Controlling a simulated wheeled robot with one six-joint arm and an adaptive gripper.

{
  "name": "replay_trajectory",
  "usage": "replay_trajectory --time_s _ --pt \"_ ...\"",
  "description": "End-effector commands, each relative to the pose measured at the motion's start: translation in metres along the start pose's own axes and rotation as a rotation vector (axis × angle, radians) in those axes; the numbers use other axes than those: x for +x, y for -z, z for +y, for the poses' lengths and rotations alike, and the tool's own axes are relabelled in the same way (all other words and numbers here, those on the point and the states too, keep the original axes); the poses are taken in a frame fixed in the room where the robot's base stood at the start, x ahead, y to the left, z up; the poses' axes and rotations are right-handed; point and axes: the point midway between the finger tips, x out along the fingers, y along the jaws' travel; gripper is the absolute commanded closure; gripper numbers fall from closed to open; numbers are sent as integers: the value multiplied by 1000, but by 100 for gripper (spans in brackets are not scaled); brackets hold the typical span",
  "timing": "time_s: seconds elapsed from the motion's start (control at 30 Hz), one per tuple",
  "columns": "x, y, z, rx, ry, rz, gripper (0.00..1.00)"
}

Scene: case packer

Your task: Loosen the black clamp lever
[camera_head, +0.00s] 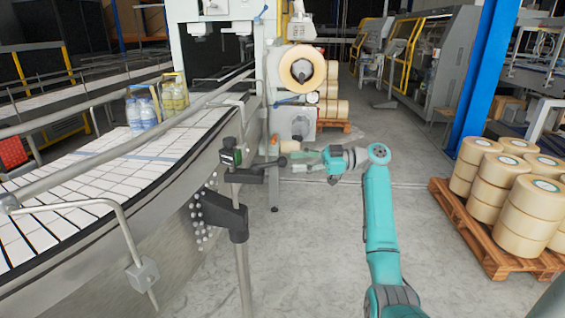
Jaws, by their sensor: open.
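The black clamp lever (268,164) sticks out to the right from a black clamp beside the conveyor, with a rounded knob at its end. My gripper (297,162) is at the end of my teal arm, pointing left. Its fingers are open, with their tips just right of the lever's knob. I cannot tell whether they touch it or are at the same depth. Nothing shows in the fingers.
The conveyor (100,180) with its metal guide rail fills the left side, carrying bottle packs (142,110). A machine with a tape roll (302,69) stands behind my gripper. A pallet (478,245) of rolls stands at right. The floor between is clear.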

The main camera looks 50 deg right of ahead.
Motion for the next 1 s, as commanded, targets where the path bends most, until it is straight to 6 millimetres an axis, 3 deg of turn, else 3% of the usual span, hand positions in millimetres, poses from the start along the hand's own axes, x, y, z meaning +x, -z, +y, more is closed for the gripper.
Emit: replay_trajectory --time_s 0.1,0.3,1.0 --pt "-23 0 1 0 -3 -1 59" --pt "-44 0 1 0 -1 -1 59" --pt "-49 0 0 0 0 -1 59"
